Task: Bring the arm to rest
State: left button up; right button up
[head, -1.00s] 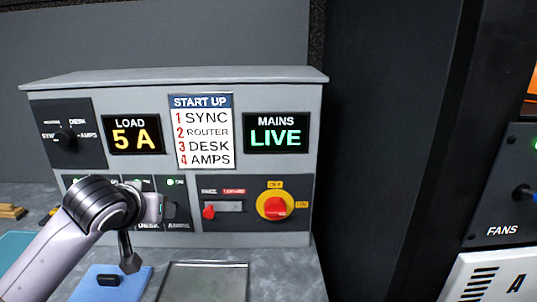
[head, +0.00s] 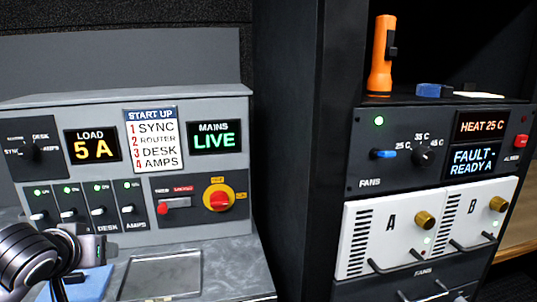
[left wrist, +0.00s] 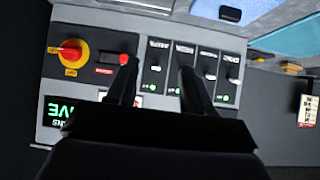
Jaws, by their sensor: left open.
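My left arm (head: 35,258) comes in at the lower left of the head view, in front of the grey power panel (head: 190,105). Its left gripper (left wrist: 156,75) shows in the left wrist view with two dark fingers apart and nothing between them. The fingers point toward the panel, which looks turned over in that view. In the head view the fingers are mostly cut off or hidden. The arm is low, below the row of breaker switches (head: 98,212), which are all in sight. My right gripper is not in view.
A metal tray (head: 160,278) and a blue pad (head: 95,283) lie on the worktop before the panel. A dark rack post (head: 300,150) stands to the right. Beyond it are a fan unit (head: 365,160), white modules A and B (head: 385,240) and an orange torch (head: 381,60).

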pick_arm(q)
jog(key=s+d+f+m+h, duration=0.2)
jog(key=d+f, duration=0.2)
jog(key=f, duration=0.6)
jog(key=s+d+f+m+h, duration=0.1)
jog(key=s+d+f+h, duration=0.2)
jog(key=f, duration=0.7)
jog(key=s+d+f+m, duration=0.1)
jog(key=s+d+f, duration=0.1)
jog(key=s+f, duration=0.4)
jog(key=s+d+f, duration=0.3)
jog(key=s+f, duration=0.2)
jog(key=s, duration=0.4)
jog(key=shift+d+f+m+y, duration=0.2)
jog(key=shift+f+m+y, duration=0.1)
jog(key=shift+f+m, duration=0.1)
